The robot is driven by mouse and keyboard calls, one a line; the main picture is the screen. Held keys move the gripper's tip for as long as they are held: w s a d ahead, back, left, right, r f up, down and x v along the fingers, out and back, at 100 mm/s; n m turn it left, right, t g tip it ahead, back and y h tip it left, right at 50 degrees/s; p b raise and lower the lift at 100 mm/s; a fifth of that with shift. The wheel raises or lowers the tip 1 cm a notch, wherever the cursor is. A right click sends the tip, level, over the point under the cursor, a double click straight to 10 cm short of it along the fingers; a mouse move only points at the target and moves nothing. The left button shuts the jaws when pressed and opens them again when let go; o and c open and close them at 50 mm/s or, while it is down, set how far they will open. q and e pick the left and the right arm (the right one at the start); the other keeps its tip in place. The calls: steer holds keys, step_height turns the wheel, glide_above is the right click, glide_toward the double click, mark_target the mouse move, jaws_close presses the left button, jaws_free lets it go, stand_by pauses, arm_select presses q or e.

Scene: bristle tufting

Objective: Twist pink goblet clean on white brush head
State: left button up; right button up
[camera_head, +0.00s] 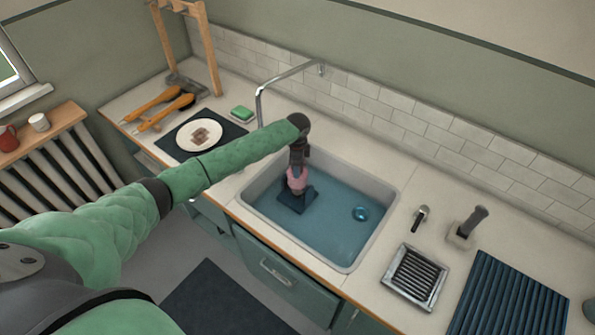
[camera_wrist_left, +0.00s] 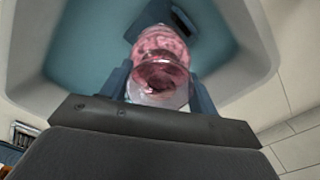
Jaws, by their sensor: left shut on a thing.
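The pink goblet (camera_head: 297,183) is in the sink, directly below my left gripper (camera_head: 298,168). In the left wrist view the translucent pink goblet (camera_wrist_left: 160,62) sits between the two blue fingers of my left gripper (camera_wrist_left: 160,95), which is shut on it. A dark blue base (camera_head: 290,203) stands on the sink floor right under the goblet. Part of this base (camera_wrist_left: 183,22) also shows beyond the goblet in the left wrist view. No white brush head can be made out there; the goblet and gripper cover the middle of the base. My right gripper is not in view.
The blue sink (camera_head: 335,245) has a drain (camera_head: 360,213) on the right. A chrome faucet (camera_head: 290,75) arches behind my wrist. A white plate (camera_head: 199,134), tools (camera_head: 165,103) and a green sponge (camera_head: 242,114) lie left. A metal rack (camera_head: 415,276) and ribbed mat (camera_head: 510,300) lie right.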

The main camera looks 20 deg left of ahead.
arm_select(q)
steer(key=shift+r, duration=0.1)
stand_by(0.3)
steer(key=shift+r, duration=5.05)
